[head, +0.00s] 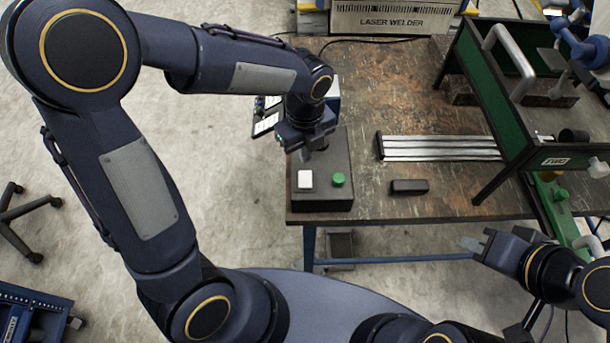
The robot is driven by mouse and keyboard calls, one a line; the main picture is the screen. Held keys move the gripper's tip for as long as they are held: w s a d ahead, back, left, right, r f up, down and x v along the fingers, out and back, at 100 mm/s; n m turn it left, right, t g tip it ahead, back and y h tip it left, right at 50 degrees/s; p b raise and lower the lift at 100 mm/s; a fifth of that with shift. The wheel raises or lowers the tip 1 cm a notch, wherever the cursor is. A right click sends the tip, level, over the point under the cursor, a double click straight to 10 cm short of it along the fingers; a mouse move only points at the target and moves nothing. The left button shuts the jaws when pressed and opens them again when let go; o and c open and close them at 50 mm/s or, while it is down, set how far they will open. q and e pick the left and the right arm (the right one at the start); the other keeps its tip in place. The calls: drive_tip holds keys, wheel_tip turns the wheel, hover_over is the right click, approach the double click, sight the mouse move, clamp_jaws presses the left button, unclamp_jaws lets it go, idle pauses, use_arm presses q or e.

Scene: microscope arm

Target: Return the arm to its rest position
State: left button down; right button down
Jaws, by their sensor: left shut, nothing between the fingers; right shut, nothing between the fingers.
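My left gripper (310,151) hangs over the back part of a dark control box (322,170) at the table's left edge. It is shut and empty; whether its tips touch the box I cannot tell. My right gripper (472,244) is shut and empty, in front of the table's front edge at lower right. A blue jointed device (583,42), possibly the microscope arm, shows partly at the upper right behind the green-sided frame.
The worn table (350,95) carries metal strips (440,148), a small dark block (410,187) and a green-panelled frame (520,160) with grey handles at right. A laser welder (392,19) stands at the back. The table middle behind the strips is clear.

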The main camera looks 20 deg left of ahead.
use_arm(q)
drive_tip(key=s+a+r+n+t+h, duration=0.2)
drive_tip(key=s+a+r+n, duration=0.2)
drive_tip(key=s+n, duration=0.4)
drive_tip(key=s+a+r+n+t+h, duration=0.1)
drive_tip(key=s+a+r+n+t, duration=0.2)
drive_tip(key=s+n, duration=0.5)
drive_tip(key=a+r+n, duration=0.1)
drive_tip(key=a+n, duration=0.1)
drive_tip(key=n, duration=1)
drive_tip(key=shift+s+r+n+t+h, duration=0.2)
drive_tip(key=shift+n+t+h, duration=0.1)
drive_tip(key=shift+h, duration=0.1)
drive_tip(key=shift+a, duration=0.1)
